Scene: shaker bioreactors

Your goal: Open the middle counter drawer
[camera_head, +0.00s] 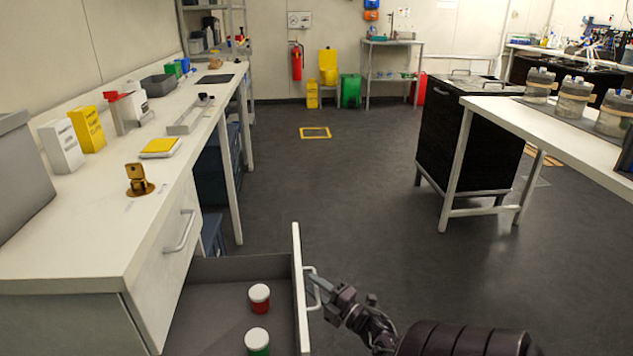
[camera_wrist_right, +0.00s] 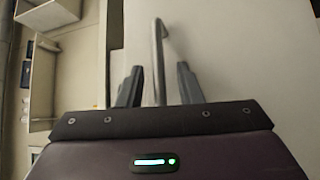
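A counter drawer (camera_head: 215,300) stands pulled out from the white counter, with its dark inside showing. Its white front panel (camera_head: 299,280) has a bar handle (camera_head: 312,288) on its outer face. My right gripper (camera_head: 320,289) is at this handle. In the right wrist view, the handle (camera_wrist_right: 157,50) runs between the two fingers of my right gripper (camera_wrist_right: 158,84), with a gap on each side, so the fingers are open around it. Whether this is the middle drawer I cannot tell. My left gripper is not in view.
A red jar (camera_head: 259,298) and a green jar (camera_head: 257,342) with white lids stand in the drawer. A closed front with a handle (camera_head: 179,232) sits beside it. A brass device (camera_head: 138,180) stands on the counter. The floor (camera_head: 340,200) ahead is clear.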

